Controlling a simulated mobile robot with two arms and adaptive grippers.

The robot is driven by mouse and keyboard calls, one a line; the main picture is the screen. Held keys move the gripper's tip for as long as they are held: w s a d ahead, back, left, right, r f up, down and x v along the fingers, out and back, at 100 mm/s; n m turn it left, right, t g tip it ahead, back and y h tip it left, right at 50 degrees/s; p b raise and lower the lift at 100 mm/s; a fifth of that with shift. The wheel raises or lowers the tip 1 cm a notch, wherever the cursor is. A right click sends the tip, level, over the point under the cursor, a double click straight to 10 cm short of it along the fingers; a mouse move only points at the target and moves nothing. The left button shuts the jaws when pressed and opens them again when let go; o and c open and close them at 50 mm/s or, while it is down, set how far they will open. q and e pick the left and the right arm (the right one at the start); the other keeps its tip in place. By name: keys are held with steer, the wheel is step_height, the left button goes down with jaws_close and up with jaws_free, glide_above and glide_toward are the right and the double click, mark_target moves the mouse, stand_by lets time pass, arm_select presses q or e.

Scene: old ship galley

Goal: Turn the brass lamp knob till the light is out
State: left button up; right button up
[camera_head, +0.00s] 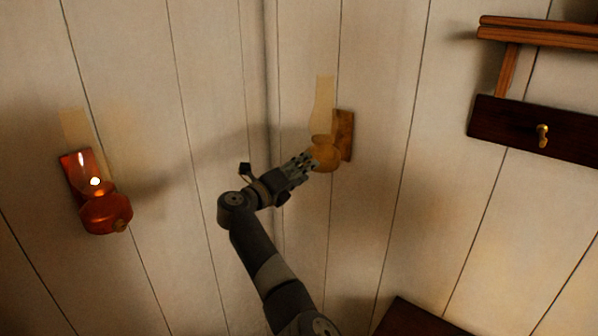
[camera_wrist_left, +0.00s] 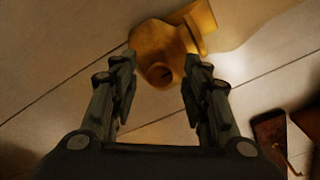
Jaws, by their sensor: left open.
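The brass lamp (camera_head: 324,156) is fixed to the wall on a wooden back plate, with a pale chimney above; I see no flame in it. In the left wrist view the yellow lamp body (camera_wrist_left: 165,42) is ahead, and its round knob (camera_wrist_left: 159,75) points toward me between the finger ends. My left gripper (camera_head: 308,161) is open, with its fingers at the lamp's left front side. The knob is hidden by the fingers in the head view. I cannot tell whether a finger touches it. My right gripper is out of view.
A red-copper lamp (camera_head: 106,211) with a bright flame hangs on the wall at left. A dark wooden rail with a brass hook (camera_head: 542,130) and a shelf (camera_head: 540,32) are at upper right. A dark wooden edge (camera_head: 412,320) shows at the bottom. The wall between the lamps is bare.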

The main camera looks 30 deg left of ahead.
arm_select(q)
steer(key=s+a, duration=0.1)
steer(key=s, duration=1.1)
steer(key=shift+f, duration=0.1)
